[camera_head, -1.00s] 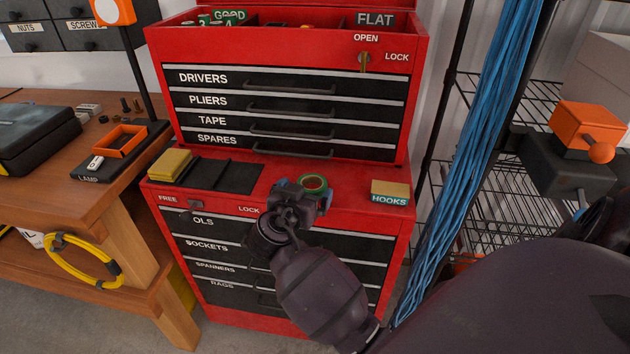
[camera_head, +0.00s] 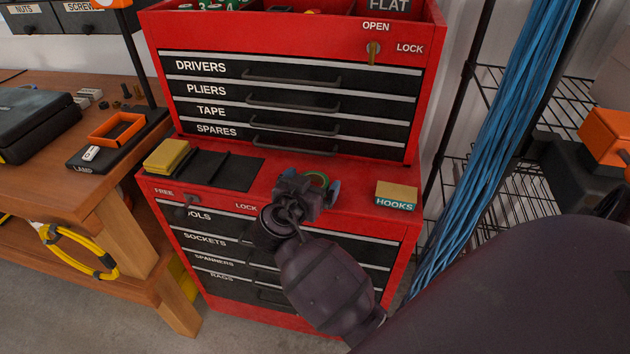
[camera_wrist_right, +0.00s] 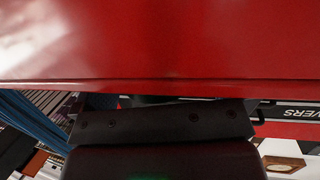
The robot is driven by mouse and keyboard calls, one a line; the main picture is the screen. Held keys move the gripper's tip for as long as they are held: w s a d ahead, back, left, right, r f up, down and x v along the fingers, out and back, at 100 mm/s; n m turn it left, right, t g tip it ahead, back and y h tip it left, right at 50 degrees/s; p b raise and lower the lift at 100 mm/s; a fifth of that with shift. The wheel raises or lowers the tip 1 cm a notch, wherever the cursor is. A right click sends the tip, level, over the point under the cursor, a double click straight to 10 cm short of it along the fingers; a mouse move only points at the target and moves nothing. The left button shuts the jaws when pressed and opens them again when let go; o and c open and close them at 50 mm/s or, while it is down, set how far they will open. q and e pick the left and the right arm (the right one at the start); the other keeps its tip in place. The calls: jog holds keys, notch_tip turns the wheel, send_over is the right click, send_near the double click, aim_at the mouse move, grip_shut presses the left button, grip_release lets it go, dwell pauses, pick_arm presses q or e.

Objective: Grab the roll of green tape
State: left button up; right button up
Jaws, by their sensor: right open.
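The roll of green tape (camera_head: 317,179) lies on the red top of the lower tool chest, in front of the drawers. A ring of green with a brownish-orange middle shows behind my right gripper, and its near part is hidden. My right gripper (camera_head: 307,186) is open, with one bluish fingertip on the left of the roll and one on its right. I cannot tell whether the fingers touch it. The right wrist view shows the gripper's dark body (camera_wrist_right: 165,122) against a red surface, and I cannot make out the roll there. My left gripper is not in view.
The red chest's drawer front (camera_head: 290,100) rises behind the roll. A hooks box (camera_head: 396,194) stands to the right and a yellow block (camera_head: 167,156) with a black mat (camera_head: 228,170) lies to the left. Blue cables (camera_head: 500,130) hang at the right.

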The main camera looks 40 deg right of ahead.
jog(key=c, duration=0.9)
